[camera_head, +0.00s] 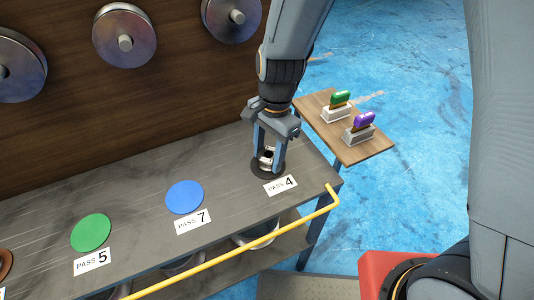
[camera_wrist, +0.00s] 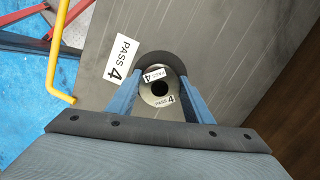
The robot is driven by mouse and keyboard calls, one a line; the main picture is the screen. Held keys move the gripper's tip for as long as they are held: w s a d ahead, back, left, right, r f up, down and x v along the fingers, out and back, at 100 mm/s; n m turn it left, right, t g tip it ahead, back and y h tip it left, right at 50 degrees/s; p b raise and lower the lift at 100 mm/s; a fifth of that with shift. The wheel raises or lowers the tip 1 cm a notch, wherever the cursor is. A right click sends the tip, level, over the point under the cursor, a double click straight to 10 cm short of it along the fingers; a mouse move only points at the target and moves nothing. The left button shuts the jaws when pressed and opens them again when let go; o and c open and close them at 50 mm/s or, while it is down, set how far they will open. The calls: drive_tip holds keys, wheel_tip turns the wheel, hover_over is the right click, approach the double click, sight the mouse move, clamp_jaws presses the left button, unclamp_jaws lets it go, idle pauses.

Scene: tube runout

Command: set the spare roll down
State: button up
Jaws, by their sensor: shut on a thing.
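My gripper (camera_head: 267,165) points down at the right end of the dark bench (camera_head: 135,175). The roll covers much of the disc. I cannot tell whether the roll touches the disc or hangs just above it.
A blue disc (camera_head: 184,197) by "PASS 7" and a green disc (camera_head: 91,232) by "PASS 5" lie bare to the left. A yellow rail (camera_head: 235,245) runs along the bench front. A side table (camera_head: 330,125) holds green- and purple-topped items. Metal discs hang on the back panel.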

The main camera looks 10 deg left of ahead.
drive_tip(key=o, duration=1.5)
drive_tip(key=shift+c, duration=0.2)
wheel_tip(320, 180, up, 12)
drive_tip(key=w+b, duration=0.1)
drive_tip(key=b, duration=0.1)
drive_tip(key=s+d+f+n, duration=0.1)
drive_tip(key=d+n, duration=0.1)
drive_tip(key=d, duration=0.6)
drive_tip(key=s+d+f+n+t, duration=0.1)
drive_tip(key=d+f+n, duration=0.1)
drive_tip(key=d, duration=0.6)
drive_tip(key=s+d+f+n+t+h, duration=0.1)
drive_tip(key=d+n, duration=0.3)
drive_tip(key=d, duration=0.4)
drive_tip(key=shift+s+f, duration=0.35)
drive_tip(key=shift+f, duration=0.05)
